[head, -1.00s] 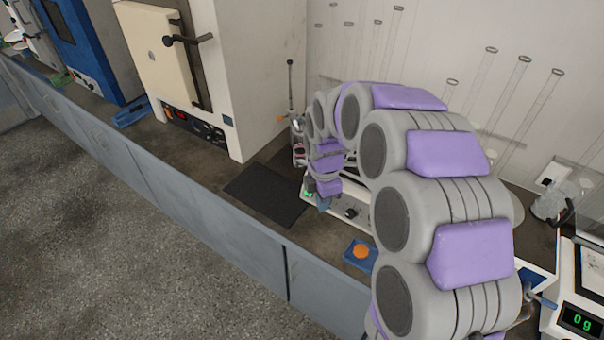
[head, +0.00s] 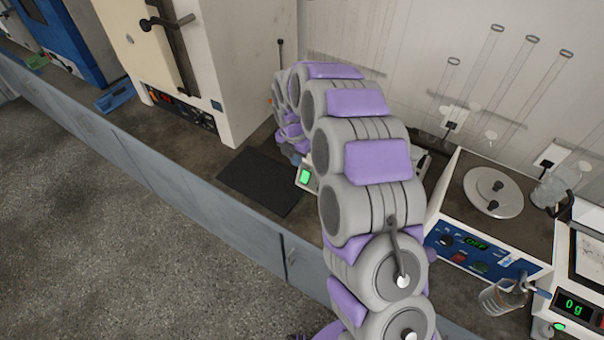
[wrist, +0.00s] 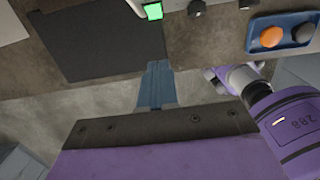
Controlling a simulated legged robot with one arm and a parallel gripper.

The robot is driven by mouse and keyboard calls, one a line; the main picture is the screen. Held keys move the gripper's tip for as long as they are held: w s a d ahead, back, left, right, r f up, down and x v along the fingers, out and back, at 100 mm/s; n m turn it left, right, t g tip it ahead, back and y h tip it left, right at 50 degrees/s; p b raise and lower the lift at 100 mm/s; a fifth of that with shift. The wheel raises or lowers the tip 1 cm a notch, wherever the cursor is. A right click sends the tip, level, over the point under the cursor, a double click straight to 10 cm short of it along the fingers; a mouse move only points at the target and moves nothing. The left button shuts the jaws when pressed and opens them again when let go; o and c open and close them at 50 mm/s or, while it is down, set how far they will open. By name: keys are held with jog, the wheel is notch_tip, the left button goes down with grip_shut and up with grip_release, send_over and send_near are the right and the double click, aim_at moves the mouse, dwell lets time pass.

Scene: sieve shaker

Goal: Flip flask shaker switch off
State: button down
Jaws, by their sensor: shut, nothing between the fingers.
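A white shaker base stands behind my arm, with a lit green switch (head: 305,176) at its left front corner. The green switch also shows at the top of the wrist view (wrist: 153,11), with dark knobs to its right. My gripper (wrist: 157,66) points up the picture below the switch, its blue-grey fingers together and empty. A gap shows between fingertips and switch in the picture. In the head view my arm hides most of the shaker, and the gripper is barely visible at the arm's far end.
A black mat (head: 262,181) lies on the counter left of the switch. A blue tray (wrist: 282,31) with an orange and a dark round piece lies right of my gripper. A hotplate-like device (head: 492,225) and a balance (head: 574,305) stand at the right.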

jog(key=shift+w+d+f+b, duration=0.3)
jog(key=shift+w+f+b, duration=0.15)
jog(key=shift+f, duration=1.65)
jog(key=shift+w+d+f+b, duration=0.35)
jog(key=shift+w+f, duration=0.25)
jog(key=shift+f, duration=1.5)
jog(key=shift+w+d+f+b, duration=0.35)
jog(key=shift+w+f, duration=0.15)
jog(key=shift+f, duration=1.6)
jog(key=shift+f, duration=0.1)
jog(key=shift+w, duration=0.1)
jog(key=shift+r+p, duration=0.35)
jog(key=shift+r, duration=0.45)
notch_tip(320, 180, up, 17)
jog(key=p, duration=0.2)
send_over(303, 182)
jog(key=s+a, duration=0.1)
jog(key=shift+s+r, duration=0.1)
jog(key=shift+s, duration=0.05)
